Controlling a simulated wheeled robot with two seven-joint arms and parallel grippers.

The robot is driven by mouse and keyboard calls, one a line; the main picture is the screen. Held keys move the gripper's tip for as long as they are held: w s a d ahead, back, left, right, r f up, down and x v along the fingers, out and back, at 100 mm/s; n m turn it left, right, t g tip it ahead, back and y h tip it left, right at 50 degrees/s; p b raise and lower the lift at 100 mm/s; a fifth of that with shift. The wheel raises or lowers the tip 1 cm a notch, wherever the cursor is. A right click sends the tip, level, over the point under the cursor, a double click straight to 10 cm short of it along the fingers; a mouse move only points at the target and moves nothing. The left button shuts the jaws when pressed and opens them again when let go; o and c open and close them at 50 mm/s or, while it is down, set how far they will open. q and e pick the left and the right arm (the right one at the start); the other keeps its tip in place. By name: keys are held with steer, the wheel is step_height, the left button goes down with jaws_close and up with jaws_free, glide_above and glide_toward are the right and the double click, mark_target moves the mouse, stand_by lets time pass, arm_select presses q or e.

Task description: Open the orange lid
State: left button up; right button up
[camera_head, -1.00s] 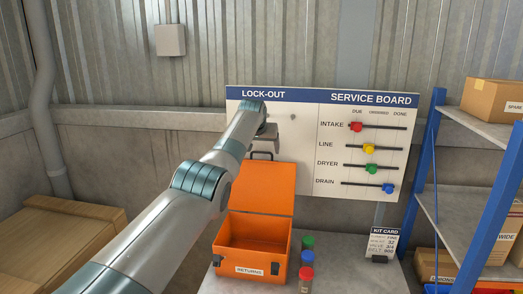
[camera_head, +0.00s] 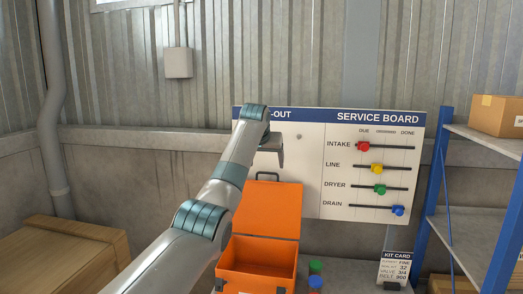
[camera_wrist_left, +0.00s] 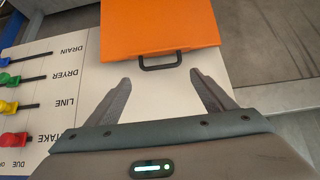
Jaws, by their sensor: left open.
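The orange lid (camera_head: 271,208) stands raised at the back of the orange box (camera_head: 257,275), whose inside shows open and empty where visible. The lid also shows in the left wrist view (camera_wrist_left: 158,28), with a dark handle (camera_wrist_left: 160,62) at its edge. My left gripper (camera_wrist_left: 162,85) is open, its two fingers apart with nothing between them; the handle lies just beyond the fingertips, apart from them. In the head view my left gripper (camera_head: 271,158) is just above the handle (camera_head: 267,177), before the board. My right gripper is not in view.
The service board (camera_head: 372,170) with coloured sliders stands behind the box. Green (camera_head: 315,267) and blue (camera_head: 316,282) caps are right of the box, near a kit card (camera_head: 396,268). A blue-framed shelf (camera_head: 470,200) is at right, a wooden crate (camera_head: 70,255) at left.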

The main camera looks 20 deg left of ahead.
arm_select(q)
steer(key=b+v, duration=0.5)
steer(key=v, duration=0.6)
steer(key=shift+d+r, duration=0.15)
steer(key=shift+r, duration=0.1)
steer(key=shift+f, duration=0.1)
